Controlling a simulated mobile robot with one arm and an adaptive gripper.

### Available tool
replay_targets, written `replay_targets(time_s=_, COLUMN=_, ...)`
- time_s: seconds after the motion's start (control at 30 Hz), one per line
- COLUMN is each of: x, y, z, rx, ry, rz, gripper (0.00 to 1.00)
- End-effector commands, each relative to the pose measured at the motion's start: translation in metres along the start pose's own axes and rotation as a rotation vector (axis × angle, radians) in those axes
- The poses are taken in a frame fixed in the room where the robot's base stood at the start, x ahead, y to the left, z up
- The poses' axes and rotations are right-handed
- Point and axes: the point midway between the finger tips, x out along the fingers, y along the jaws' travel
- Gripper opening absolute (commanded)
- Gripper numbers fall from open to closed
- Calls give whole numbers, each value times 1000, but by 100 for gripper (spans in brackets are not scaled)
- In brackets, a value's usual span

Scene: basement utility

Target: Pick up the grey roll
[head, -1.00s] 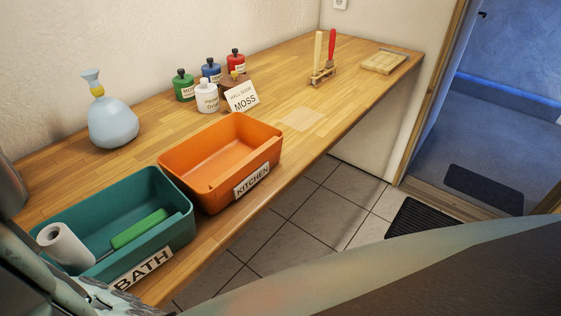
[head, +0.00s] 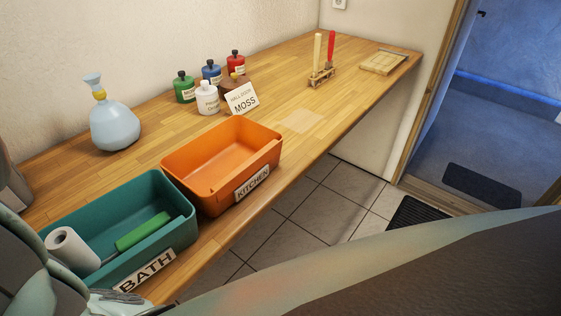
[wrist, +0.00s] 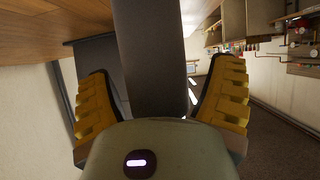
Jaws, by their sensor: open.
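My gripper (wrist: 160,75) shows in the wrist view with its two yellow-padded fingers wide apart. A plain grey upright shape (wrist: 150,60), which looks like the grey roll, stands between the fingers and runs out of the top of the picture. Gaps show on both sides of it, and its lower end is hidden behind my gripper's body. In the head view my gripper's fingers are not visible. A grey rounded shape (head: 10,188) is cut off at the left edge there; I cannot tell if it is the same roll.
A green BATH bin (head: 178,240) holds a whitish roll (head: 72,250) and a green-handled item (head: 143,231). An orange KITCHEN bin (head: 262,160) is empty.

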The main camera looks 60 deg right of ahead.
Motion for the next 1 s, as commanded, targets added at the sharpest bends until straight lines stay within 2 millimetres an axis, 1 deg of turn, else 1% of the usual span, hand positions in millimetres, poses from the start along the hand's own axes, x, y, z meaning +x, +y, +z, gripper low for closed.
replay_targets(time_s=0.03, x=0, y=0, z=0, rx=0, ry=0, rz=-1, gripper=79)
replay_targets(time_s=0.07, x=0, y=0, z=0, rx=0, ry=0, rz=-1, gripper=76)
replay_targets(time_s=0.7, x=0, y=0, z=0, rx=1, ry=0, rz=1, gripper=10)
replay_targets(time_s=0.73, x=0, y=0, z=0, rx=1, ry=1, rz=1, gripper=8)
replay_targets(time_s=1.0, x=-1, y=1, z=-1, rx=1, ry=1, rz=1, gripper=8)
